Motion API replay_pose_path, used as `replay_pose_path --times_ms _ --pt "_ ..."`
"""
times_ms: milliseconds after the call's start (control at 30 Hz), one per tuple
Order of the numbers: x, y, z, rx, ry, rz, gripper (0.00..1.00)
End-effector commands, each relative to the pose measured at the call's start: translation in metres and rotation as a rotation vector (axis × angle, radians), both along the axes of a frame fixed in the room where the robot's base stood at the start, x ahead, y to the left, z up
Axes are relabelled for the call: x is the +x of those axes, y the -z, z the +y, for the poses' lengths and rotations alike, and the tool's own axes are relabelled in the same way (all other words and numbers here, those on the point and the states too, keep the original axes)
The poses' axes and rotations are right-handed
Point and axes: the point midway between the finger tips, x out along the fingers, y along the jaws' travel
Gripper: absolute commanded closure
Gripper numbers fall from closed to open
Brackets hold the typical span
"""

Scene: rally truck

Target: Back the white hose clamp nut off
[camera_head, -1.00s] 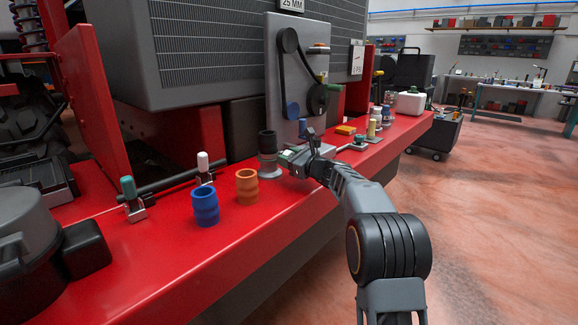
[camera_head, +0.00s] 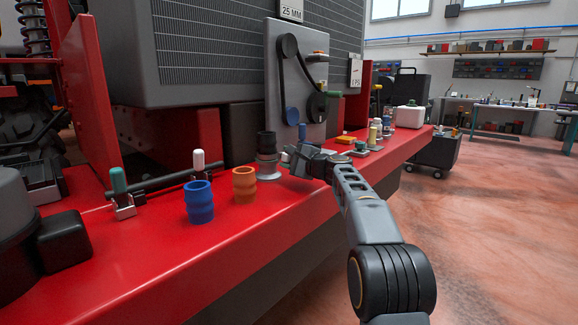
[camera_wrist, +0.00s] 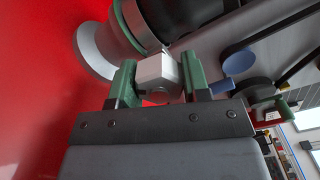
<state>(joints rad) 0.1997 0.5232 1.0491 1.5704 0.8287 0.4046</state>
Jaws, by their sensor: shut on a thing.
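The white hose clamp nut (camera_wrist: 157,72) is a faceted white piece between the two green fingers of my gripper (camera_wrist: 158,80) in the wrist view. The fingers are shut on it, one on each side. Just beyond it stands a black hose (camera_wrist: 180,14) on a pale grey flared base (camera_wrist: 92,50), with a light band around it. In the head view, my gripper (camera_head: 290,155) is right beside this black hose (camera_head: 267,142). The nut cannot be made out there.
A blue hose piece (camera_head: 199,203) and an orange one (camera_head: 244,185) stand on the red ledge (camera_head: 150,252). A grey panel (camera_head: 297,80) with belt and pulleys rises behind my gripper.

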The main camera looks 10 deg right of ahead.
Motion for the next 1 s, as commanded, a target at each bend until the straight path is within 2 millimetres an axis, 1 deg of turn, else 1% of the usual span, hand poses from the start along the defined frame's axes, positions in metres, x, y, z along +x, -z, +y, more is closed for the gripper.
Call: replay_pose_path --times_ms 700,1000 --pt "0.0003 -0.0019 -0.0008 -0.542 0.008 -0.401 0.81" --pt "-0.0001 -0.004 -0.0003 -0.723 0.008 -0.533 0.81"
